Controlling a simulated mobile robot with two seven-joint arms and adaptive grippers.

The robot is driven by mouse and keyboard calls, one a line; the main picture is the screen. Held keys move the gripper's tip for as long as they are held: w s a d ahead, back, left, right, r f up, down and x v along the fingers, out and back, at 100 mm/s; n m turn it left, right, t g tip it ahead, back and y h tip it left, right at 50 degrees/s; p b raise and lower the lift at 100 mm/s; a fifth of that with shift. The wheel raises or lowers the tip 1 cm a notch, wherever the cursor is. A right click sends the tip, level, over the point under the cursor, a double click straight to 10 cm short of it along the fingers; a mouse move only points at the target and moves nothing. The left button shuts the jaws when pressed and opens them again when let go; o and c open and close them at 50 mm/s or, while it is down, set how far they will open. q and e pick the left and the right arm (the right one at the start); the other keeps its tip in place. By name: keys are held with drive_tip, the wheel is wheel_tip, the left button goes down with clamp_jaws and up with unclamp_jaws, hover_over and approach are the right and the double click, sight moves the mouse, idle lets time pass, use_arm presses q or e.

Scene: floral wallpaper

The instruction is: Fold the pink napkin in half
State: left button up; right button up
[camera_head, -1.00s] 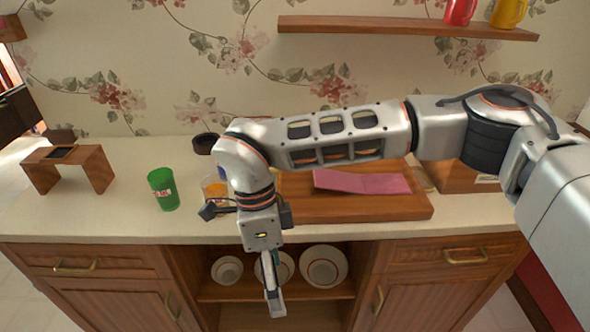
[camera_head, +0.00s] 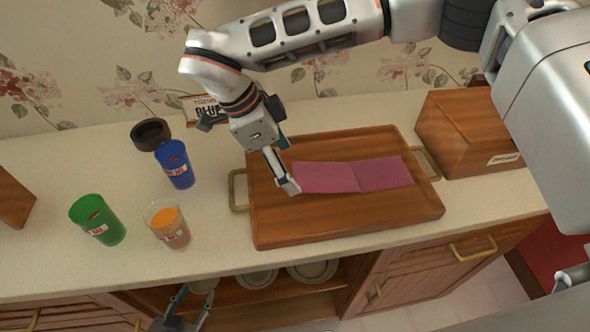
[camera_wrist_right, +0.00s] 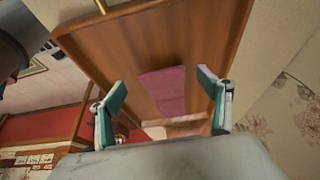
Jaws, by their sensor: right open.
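The pink napkin (camera_head: 335,177) lies open on the wooden tray (camera_head: 330,224), with a crease line across its middle. My right gripper (camera_head: 289,186) is at the napkin's left end, pointing down over the tray. In the right wrist view its two teal-padded fingers (camera_wrist_right: 162,82) are spread apart, and the napkin (camera_wrist_right: 165,90) shows between them with nothing gripped. I cannot tell whether a fingertip touches the napkin. My left gripper (camera_head: 196,291) is low at the bottom of the head view, in front of the cabinet, with its fingers apart and empty.
A green cup (camera_head: 98,222), a glass with orange contents (camera_head: 167,226), a blue cup (camera_head: 176,165) and a dark round container (camera_head: 150,134) stand left of the tray. A wooden box (camera_head: 462,135) stands to its right. Plates (camera_head: 312,270) sit on the shelf below.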

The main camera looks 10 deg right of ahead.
sight(295, 175)
drive_tip(key=shift+x, duration=2.75)
drive_tip(key=c, duration=0.7)
